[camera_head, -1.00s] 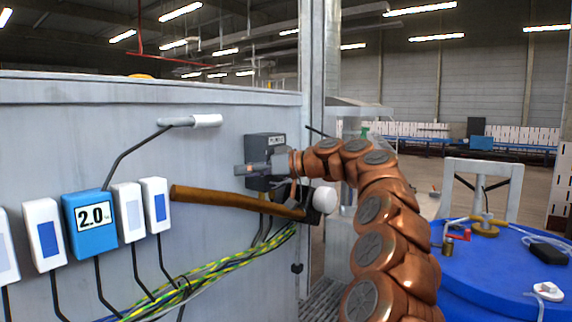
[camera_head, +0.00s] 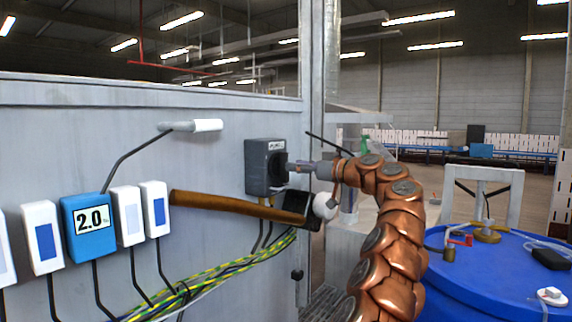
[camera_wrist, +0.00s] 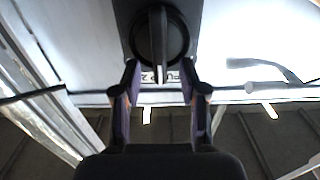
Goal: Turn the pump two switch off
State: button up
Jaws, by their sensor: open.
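A dark grey switch box (camera_head: 260,180) is mounted on the pale panel wall, with a small label at its top; its number is too small to read. It carries a round black rotary knob with a raised bar handle (camera_wrist: 158,32). In the wrist view the bar runs up and down the picture. My gripper (camera_head: 291,167) is at the right of the box, facing the knob. In the wrist view my gripper (camera_wrist: 160,70) is open, with a finger on either side of the bar's lower end. I cannot tell whether the fingers touch it.
A hammer with a wooden handle (camera_head: 225,205) and dark head is just below the box. White and blue modules (camera_head: 90,225) and yellow-green cables (camera_head: 215,270) are at the left. A blue drum (camera_head: 480,275) stands at the right.

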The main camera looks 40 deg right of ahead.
aim_at(284, 167)
jog(key=shift+p+x, duration=0.5)
jog(key=shift+x, duration=1.85)
jog(key=shift+c, duration=0.4)
grip_shut()
